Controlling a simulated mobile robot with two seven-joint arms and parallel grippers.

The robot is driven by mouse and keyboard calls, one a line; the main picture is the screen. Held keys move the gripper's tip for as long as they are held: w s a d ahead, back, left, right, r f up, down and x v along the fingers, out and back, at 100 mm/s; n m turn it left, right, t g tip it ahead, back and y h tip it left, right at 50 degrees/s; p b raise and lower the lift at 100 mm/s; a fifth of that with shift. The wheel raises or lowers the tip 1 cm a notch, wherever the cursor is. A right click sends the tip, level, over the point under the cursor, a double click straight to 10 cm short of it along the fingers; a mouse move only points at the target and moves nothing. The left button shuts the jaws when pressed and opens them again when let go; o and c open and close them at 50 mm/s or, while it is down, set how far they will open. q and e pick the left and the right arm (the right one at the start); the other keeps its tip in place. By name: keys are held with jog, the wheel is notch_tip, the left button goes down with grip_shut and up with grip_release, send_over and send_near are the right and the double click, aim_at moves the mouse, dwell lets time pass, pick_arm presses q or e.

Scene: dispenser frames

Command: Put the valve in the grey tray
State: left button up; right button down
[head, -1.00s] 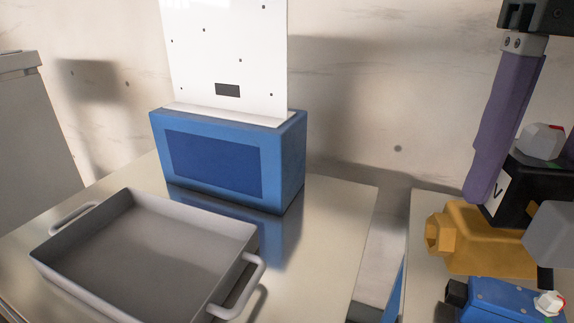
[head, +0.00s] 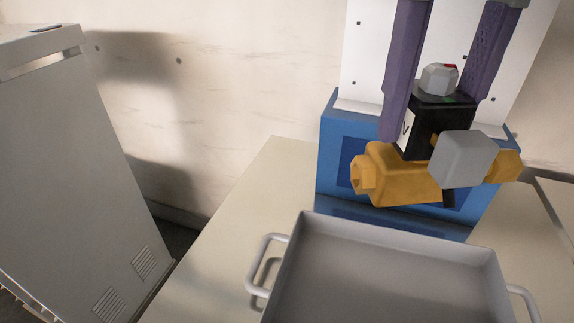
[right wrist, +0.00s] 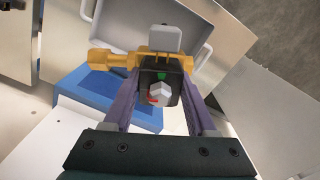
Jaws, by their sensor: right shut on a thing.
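The valve (head: 400,182) has a yellow pipe body, a black block on top, a grey box on its side and a white knob with a red mark. My right gripper (head: 437,118), with purple fingers, is shut on its black block and holds it up in the air. The valve also shows between the fingers in the right wrist view (right wrist: 112,59). The grey tray (head: 390,275) has two side handles and looks empty where visible. In the head view the valve appears just above its far rim. My left gripper is not in view.
A blue box with a white panel (head: 335,110) stands behind the tray, partly hidden by the valve. A grey cabinet (head: 70,170) stands at the left. The tabletop left of the tray (head: 240,225) is clear.

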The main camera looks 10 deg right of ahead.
aim_at(397, 183)
jog(key=shift+w+a+f+b, duration=0.1)
jog(key=shift+a+f+b, duration=0.15)
jog(key=shift+f, duration=0.2)
jog(key=shift+w+a+f+b, duration=0.1)
jog(key=shift+a+f+b, duration=0.1)
jog(key=shift+f, duration=0.2)
jog(key=shift+d+f+b, duration=0.15)
jog(key=shift+f+b, duration=1.3)
jog(key=shift+f, duration=7.65)
jog(key=shift+c, duration=1)
grip_release()
jog(key=shift+f, duration=0.15)
notch_tip(397, 183, up, 12)
jog(key=shift+f+p, duration=0.25)
jog(key=shift+p, duration=0.45)
jog(key=shift+r, duration=0.45)
